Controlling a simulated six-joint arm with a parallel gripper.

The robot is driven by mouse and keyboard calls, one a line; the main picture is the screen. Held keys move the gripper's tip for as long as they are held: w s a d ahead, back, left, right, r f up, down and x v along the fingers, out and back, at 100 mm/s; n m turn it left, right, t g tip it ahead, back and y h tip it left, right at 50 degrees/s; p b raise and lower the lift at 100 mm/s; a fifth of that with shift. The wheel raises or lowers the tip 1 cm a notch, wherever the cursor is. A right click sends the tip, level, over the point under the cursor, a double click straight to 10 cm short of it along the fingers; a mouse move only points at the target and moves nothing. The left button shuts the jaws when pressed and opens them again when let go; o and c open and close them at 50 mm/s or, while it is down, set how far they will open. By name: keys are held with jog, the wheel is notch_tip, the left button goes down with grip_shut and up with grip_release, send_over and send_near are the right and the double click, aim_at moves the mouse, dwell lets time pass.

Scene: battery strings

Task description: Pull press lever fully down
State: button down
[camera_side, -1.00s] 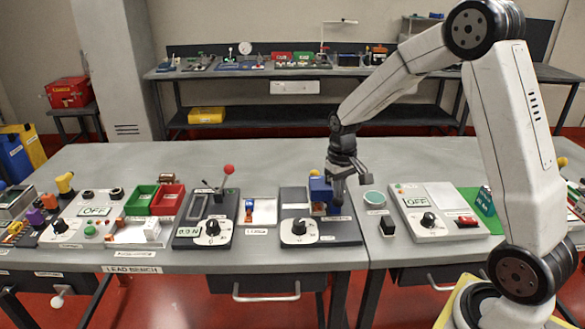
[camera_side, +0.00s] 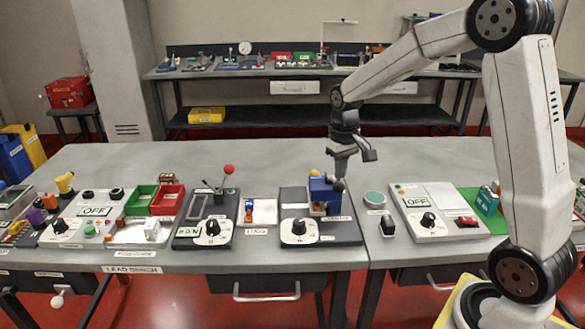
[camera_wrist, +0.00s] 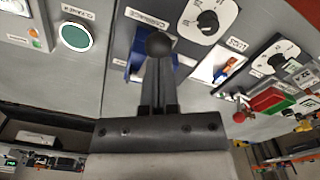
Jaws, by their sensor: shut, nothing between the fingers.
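The blue press (camera_side: 322,190) stands on a dark grey station in the middle of the bench. A black ball knob (camera_side: 338,186), which looks like the end of its lever, shows at its right side. The lever's arm and exact angle are hard to make out. My gripper (camera_side: 340,174) is just above this knob, pointing down, with its fingers shut and nothing held. In the wrist view the closed fingers (camera_wrist: 158,65) point at the black knob (camera_wrist: 160,43), which overlaps their tips. I cannot tell whether they touch. The blue press (camera_wrist: 138,62) is partly hidden behind the fingers there.
A dial (camera_side: 299,227) sits left of the press on the same station. A red-knobbed lever (camera_side: 228,169) stands on the station further left. A round green pad (camera_side: 374,198) and a panel marked OFF (camera_side: 418,201) lie to the right.

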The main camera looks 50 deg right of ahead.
jog(key=shift+r, duration=1.9)
jog(key=shift+s+a+f, duration=0.25)
jog(key=shift+a+f, duration=0.05)
jog(key=shift+a, duration=0.15)
jog(key=s+a+f+n+t, duration=0.2)
jog(key=s+a+f+n, duration=0.1)
jog(key=s+a+f, duration=0.5)
jog(key=s+a, duration=0.3)
jog(key=shift+s+a+f+t, duration=0.3)
jog(key=shift+s, duration=0.1)
